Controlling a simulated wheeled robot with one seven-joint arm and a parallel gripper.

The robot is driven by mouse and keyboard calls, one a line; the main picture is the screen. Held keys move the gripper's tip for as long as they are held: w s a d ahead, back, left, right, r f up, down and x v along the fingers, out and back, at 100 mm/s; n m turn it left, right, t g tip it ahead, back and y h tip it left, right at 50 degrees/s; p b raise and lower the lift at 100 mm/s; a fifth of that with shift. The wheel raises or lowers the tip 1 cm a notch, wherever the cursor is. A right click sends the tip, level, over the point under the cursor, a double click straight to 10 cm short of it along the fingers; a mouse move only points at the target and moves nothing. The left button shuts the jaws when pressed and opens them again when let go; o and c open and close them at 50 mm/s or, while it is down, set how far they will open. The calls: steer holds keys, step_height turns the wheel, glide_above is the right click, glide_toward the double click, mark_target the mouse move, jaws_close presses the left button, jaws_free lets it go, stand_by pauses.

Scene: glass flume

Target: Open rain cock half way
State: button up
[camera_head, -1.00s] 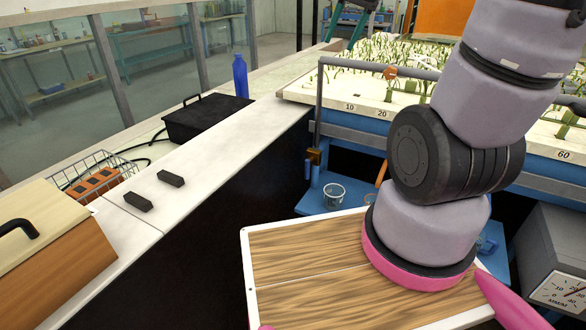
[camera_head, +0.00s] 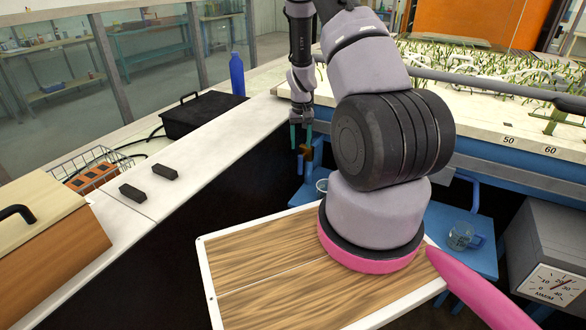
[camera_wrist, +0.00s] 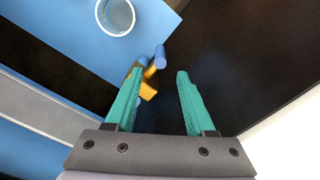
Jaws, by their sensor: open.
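The rain cock (camera_head: 308,152) is a small brass valve with blue parts, hanging below the near left corner of the flume. My gripper (camera_head: 301,138) points down just above it, its teal fingers spread. In the wrist view the brass body (camera_wrist: 149,89) and a blue cylinder (camera_wrist: 160,57) show in and beyond the gap of my gripper (camera_wrist: 160,70), nearer the left finger. The jaws are open and hold nothing. I cannot tell whether a finger touches the cock. The cock's setting cannot be made out.
A clear cup (camera_wrist: 115,15) stands on the blue shelf under the flume. A glass mug (camera_head: 461,236) is farther right. The white counter (camera_head: 190,183) with a black case (camera_head: 200,113) and blue bottle (camera_head: 237,75) runs along the left. A grey dial box (camera_head: 550,240) stands right.

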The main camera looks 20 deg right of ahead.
mark_target(300, 160)
step_height(300, 160, down, 11)
steer(key=shift+f, duration=0.15)
stand_by(0.4)
jaws_close()
